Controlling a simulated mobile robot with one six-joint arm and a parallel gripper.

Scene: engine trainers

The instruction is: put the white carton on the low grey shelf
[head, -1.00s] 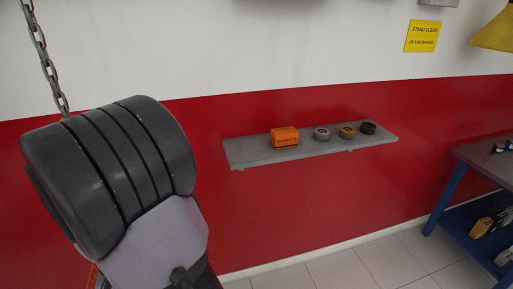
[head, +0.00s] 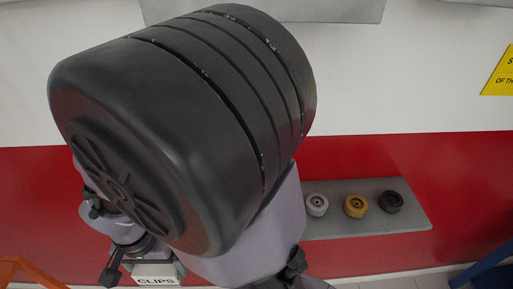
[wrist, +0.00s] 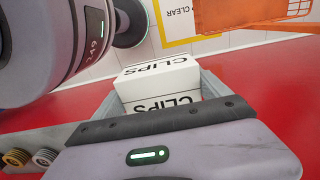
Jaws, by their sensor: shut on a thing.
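The white carton, lettered CLIPS, shows at the bottom edge of the head view (head: 157,276) and in the middle of the wrist view (wrist: 160,82). My gripper (wrist: 165,118) is shut on it. In the head view my arm hides most of the gripper, and the carton's lower part is cut off. The low grey shelf (head: 410,222) is on the red wall band to the right of my arm; its left part is hidden behind the arm. I cannot tell the gap between carton and shelf.
A silver roll (head: 317,204), a gold roll (head: 355,206) and a black roll (head: 390,201) stand in a row on the shelf's visible part. A yellow sign (head: 499,75) is on the wall. An orange frame with mesh (wrist: 245,14) shows in the wrist view.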

